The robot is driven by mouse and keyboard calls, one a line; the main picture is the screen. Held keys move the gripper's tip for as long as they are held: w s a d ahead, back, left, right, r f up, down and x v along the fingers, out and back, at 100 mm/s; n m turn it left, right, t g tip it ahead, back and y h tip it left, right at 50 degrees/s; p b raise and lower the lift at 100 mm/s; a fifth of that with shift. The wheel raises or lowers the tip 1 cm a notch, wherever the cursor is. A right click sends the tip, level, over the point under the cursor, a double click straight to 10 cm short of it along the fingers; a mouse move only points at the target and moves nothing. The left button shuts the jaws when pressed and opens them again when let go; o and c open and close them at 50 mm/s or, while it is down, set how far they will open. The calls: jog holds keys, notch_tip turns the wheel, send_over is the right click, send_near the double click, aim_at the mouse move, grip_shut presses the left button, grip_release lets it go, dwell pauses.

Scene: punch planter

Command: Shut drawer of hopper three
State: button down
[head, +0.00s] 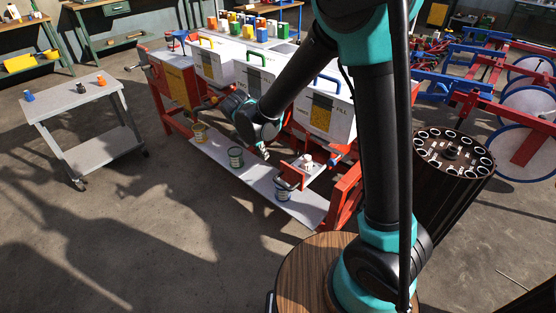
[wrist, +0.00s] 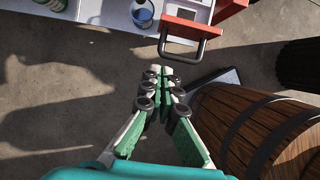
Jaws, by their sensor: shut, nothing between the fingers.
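In the wrist view my gripper (wrist: 162,72) is shut and empty, its fingertips close together. A drawer (wrist: 192,28) with a red front and a black loop handle (wrist: 184,47) is pulled out just beyond the tips. The tips show a small gap from the handle; I cannot tell the depth between them. In the head view the open drawer (head: 290,177) sticks out at the foot of the right-hand white hopper (head: 320,105), with a pale item inside it. My arm covers part of the hoppers, and the fingers are hard to make out there.
A pale shelf board (head: 258,178) below the hoppers carries several cans, one, a blue-banded can (wrist: 142,14), beside the drawer. A wooden barrel (wrist: 240,115) stands close on the right. A grey cart (head: 85,105) stands left. Concrete floor in front is free.

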jog(key=x, duration=0.3)
jog(key=w+d+x, duration=0.1)
jog(key=x, duration=0.3)
jog(key=r+x, duration=0.1)
jog(key=x, duration=0.2)
jog(key=shift+w+d+f, duration=0.3)
jog(key=shift+w+f, duration=0.1)
jog(key=shift+w, duration=0.1)
jog(key=shift+w+d, duration=0.4)
jog(key=shift+w, duration=0.15)
jog(key=w+d, duration=0.2)
jog(key=w, duration=0.1)
jog(key=w+d, duration=0.3)
jog(key=w, duration=0.1)
jog(key=w+d, duration=0.3)
jog(key=w, duration=0.1)
jog(key=shift+d, duration=0.25)
jog(key=shift+s, duration=0.1)
